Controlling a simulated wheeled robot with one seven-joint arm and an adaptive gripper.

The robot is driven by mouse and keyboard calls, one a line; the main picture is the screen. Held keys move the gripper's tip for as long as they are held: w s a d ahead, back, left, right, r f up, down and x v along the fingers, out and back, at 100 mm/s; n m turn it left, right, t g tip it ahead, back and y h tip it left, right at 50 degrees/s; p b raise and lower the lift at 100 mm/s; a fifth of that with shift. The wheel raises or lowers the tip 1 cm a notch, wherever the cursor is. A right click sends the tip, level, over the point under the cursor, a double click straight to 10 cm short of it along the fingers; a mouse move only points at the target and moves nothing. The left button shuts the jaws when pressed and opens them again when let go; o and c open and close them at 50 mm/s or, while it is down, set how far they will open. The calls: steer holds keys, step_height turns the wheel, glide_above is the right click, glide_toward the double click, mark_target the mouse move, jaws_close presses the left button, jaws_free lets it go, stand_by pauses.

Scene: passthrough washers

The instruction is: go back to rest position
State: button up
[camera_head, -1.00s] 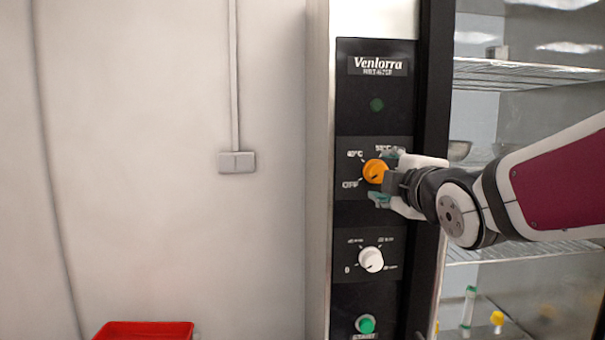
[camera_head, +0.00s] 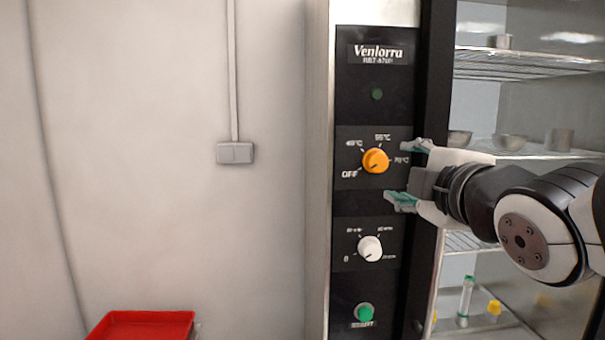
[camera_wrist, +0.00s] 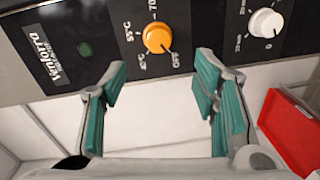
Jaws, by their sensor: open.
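My gripper (camera_head: 408,174) is open and empty, just right of the orange knob (camera_head: 376,161) on the black control panel (camera_head: 350,105). It is apart from the knob. In the wrist view, my gripper's green-padded fingers (camera_wrist: 160,88) are spread wide, and the orange knob (camera_wrist: 158,39) lies beyond them, above the gap. The orange knob's pointer appears turned toward OFF in both views.
A white knob (camera_head: 370,249) and a green button (camera_head: 364,313) sit lower on the panel. Glass-fronted shelves (camera_head: 500,65) with bowls stand at right, beside my arm. A red bin (camera_head: 140,326) is at lower left.

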steer(key=s+f+m+g, duration=1.2)
steer(key=s+f+m, duration=0.4)
steer(key=s+f, duration=0.3)
steer(key=shift+s+f+m+g, duration=0.3)
steer(key=shift+s+f, duration=0.05)
steer(key=shift+s, duration=0.35)
